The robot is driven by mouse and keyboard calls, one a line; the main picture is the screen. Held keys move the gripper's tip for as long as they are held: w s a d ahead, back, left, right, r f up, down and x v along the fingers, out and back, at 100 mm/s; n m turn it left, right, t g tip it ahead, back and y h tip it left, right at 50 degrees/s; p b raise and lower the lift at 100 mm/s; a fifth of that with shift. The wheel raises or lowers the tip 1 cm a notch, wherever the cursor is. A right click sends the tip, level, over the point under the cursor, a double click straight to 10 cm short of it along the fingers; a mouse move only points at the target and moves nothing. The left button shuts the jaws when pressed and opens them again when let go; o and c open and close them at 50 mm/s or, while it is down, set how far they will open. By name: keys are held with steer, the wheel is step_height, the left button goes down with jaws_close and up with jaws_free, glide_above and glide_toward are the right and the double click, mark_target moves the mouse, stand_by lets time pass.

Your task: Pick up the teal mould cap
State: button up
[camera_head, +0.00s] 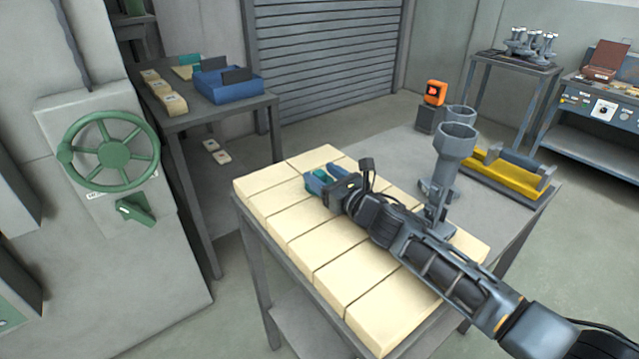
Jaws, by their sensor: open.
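The teal mould cap (326,176) shows as a small teal patch at my gripper, over the far part of the cream block surface (347,285). My gripper (318,180) is open, with its blue-grey fingers on either side of the teal patch. The fingers and gripper body hide much of the cap. I cannot tell whether the fingers touch it. My arm reaches in from the lower right.
Grey funnel-topped stands (457,140) rise just right of my arm. A side table (185,122) at left holds a blue bin (228,88). A green handwheel (112,152) is at far left.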

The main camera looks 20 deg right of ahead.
steer(key=shift+b+x, duration=0.3)
steer(key=shift+x, duration=1.45)
steer(key=c, duration=1)
